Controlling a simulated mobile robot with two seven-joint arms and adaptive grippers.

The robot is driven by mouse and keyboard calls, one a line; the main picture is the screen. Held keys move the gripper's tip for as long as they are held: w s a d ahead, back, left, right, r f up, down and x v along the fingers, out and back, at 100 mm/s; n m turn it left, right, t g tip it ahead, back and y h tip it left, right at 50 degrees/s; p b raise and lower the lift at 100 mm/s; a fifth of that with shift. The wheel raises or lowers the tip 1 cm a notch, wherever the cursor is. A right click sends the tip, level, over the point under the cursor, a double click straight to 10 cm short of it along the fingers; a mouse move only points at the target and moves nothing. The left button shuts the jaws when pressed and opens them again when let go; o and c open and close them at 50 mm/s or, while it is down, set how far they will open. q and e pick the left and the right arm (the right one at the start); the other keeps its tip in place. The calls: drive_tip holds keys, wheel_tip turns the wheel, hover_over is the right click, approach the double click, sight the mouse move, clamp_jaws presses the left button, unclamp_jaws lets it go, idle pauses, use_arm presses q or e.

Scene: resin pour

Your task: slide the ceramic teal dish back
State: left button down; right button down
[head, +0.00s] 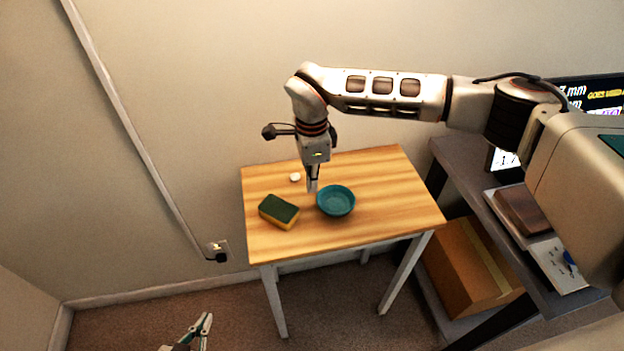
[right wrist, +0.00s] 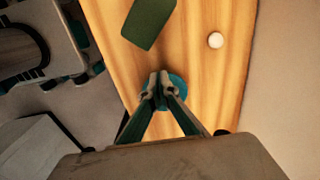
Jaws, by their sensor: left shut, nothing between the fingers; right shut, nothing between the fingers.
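The teal dish (head: 337,205) is a round bowl, upright on the wooden table, right of centre. My right gripper (head: 312,188) points down, shut and empty, just left of the dish's rim in the head view. In the right wrist view the closed fingertips (right wrist: 159,78) cover part of the dish (right wrist: 181,86). I cannot tell whether they touch it. My left gripper (head: 206,322) is shut and empty, low at the left, away from the table and in front of it.
The table (head: 400,190) also holds a green and yellow sponge (head: 279,211) left of the dish and a small white round thing (head: 295,177) behind it. The tabletop is clear right of the dish. A grey desk (head: 470,175) stands at the right, a wall behind.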

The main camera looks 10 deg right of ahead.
sight(336, 203)
wheel_tip(336, 203, down, 6)
drive_tip(key=shift+a+r, duration=0.1)
drive_tip(key=shift+r, duration=0.05)
drive_tip(key=shift+f+p, duration=0.3)
drive_tip(key=shift+f, duration=0.35)
